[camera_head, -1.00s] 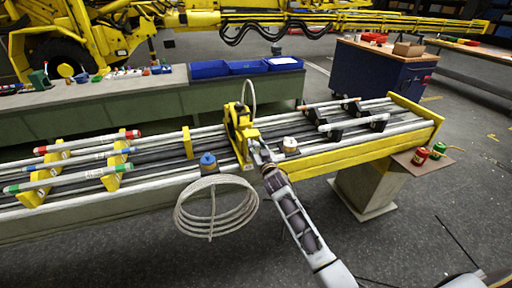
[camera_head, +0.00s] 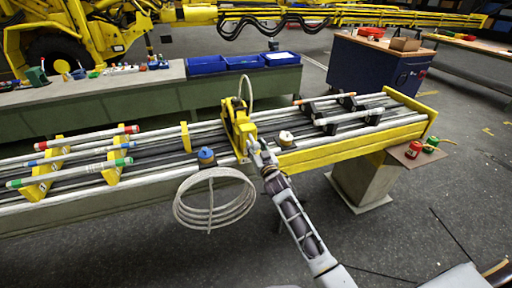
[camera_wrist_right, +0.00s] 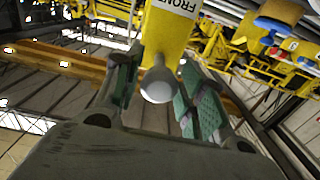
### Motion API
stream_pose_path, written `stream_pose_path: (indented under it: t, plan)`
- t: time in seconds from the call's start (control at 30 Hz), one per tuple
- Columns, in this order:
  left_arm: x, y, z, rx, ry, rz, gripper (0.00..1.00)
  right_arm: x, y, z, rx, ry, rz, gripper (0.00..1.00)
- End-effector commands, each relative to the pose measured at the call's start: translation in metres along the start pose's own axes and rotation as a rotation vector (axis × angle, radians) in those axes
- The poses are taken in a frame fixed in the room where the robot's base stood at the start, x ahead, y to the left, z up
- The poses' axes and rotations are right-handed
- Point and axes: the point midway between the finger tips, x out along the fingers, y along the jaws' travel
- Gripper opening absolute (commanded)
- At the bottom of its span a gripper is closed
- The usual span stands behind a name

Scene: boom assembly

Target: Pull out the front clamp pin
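The yellow clamp (camera_head: 240,125) stands on the boom rail in the head view, with a thin hose looping up from it. My right gripper (camera_head: 252,147) is at its near side; the pin is too small to make out there. In the right wrist view, the yellow clamp part marked "FRONT" (camera_wrist_right: 168,30) hangs above the gripper. The grey round end of the front clamp pin (camera_wrist_right: 158,85) sits between the two green-padded fingers of my right gripper (camera_wrist_right: 160,98). The fingers look apart, with narrow gaps beside the pin. My left gripper is not in view.
A coiled hose (camera_head: 215,200) hangs left of my right arm, below a blue-capped piece (camera_head: 206,155). A white-capped piece (camera_head: 286,138) stands right of the clamp. Tubes in yellow holders (camera_head: 115,165) lie at left. Open floor is in front.

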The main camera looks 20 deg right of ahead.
Motion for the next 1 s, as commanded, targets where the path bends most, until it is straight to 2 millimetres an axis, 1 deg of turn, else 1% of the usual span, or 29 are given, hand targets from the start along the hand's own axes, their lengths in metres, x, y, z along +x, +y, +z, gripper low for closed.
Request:
stream_pose_path:
  t: [0.03, 0.07, 0.27, 0.4, 0.57, 0.77, 1.0]
  plan:
    - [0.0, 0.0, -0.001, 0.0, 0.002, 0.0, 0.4, 0.0, 0.0, -0.001, 0.0, 0.001, 0.0, 0.51]
    - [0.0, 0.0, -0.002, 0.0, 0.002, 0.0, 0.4, 0.0, 0.0, -0.001, 0.0, 0.002, 0.0, 0.54]
    - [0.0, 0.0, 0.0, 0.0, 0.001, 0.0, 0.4, 0.001, 0.0, -0.002, 0.0, 0.003, 0.0, 0.54]
    - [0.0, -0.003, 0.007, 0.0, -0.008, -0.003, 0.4, 0.0, 0.0, -0.002, 0.0, 0.003, 0.0, 0.54]
    - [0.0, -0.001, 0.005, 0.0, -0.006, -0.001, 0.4, -0.003, 0.0, -0.001, 0.0, 0.002, 0.0, 0.54]
    - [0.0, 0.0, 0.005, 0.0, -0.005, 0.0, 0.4, -0.013, 0.0, -0.001, 0.0, 0.003, 0.0, 0.54]
    - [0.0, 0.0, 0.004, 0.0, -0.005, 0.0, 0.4, -0.033, 0.0, -0.001, 0.001, 0.003, 0.0, 0.54]
